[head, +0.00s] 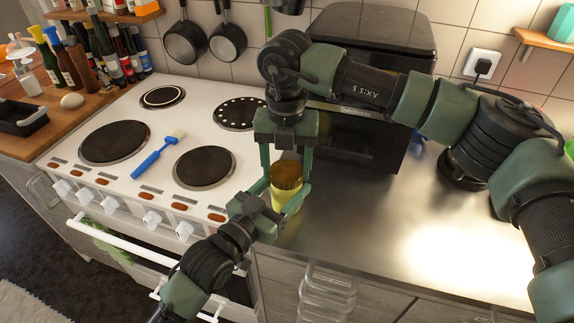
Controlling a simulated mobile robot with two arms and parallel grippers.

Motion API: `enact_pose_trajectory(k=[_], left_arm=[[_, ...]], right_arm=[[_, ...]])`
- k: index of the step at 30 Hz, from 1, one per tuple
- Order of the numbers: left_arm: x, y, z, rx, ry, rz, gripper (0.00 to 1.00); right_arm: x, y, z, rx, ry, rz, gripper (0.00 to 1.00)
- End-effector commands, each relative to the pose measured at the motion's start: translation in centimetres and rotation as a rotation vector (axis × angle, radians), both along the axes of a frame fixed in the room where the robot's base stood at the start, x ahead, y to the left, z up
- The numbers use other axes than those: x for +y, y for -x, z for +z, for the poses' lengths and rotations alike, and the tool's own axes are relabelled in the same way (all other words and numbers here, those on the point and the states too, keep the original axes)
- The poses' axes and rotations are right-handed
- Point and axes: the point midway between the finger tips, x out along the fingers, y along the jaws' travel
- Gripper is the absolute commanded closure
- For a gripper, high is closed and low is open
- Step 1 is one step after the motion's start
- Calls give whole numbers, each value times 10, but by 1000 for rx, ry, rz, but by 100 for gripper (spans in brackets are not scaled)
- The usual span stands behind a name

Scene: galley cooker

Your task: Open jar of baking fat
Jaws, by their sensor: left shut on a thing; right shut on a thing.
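A jar of baking fat (285,202) with a pale yellow body and a brown-gold lid (286,175) stands upright at the front left of the steel counter. The lid sits on the jar. My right gripper (284,178) reaches down from above and is shut on the lid, one finger on each side. My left gripper (287,212) comes from the lower left and is shut around the jar's body. Part of the body is hidden behind the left gripper.
A white cooker (98,166) with several dark plates is left of the jar; a blue brush (155,157) lies on it. A black microwave (350,142) stands behind. The steel counter (385,220) right of the jar is clear. Several bottles (100,55) stand back left.

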Motion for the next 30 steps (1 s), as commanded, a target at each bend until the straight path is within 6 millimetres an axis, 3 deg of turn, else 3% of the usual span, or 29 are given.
enact_pose_trajectory(k=[24, 30], left_arm=[[1, -1, -1, 4, 0, 2, 100], [1, -1, -1, 4, 0, 3, 100]], right_arm=[[-3, -1, 1, 1, 3, 1969, 86], [-3, -2, 1, 2, 4, 2385, 86]])
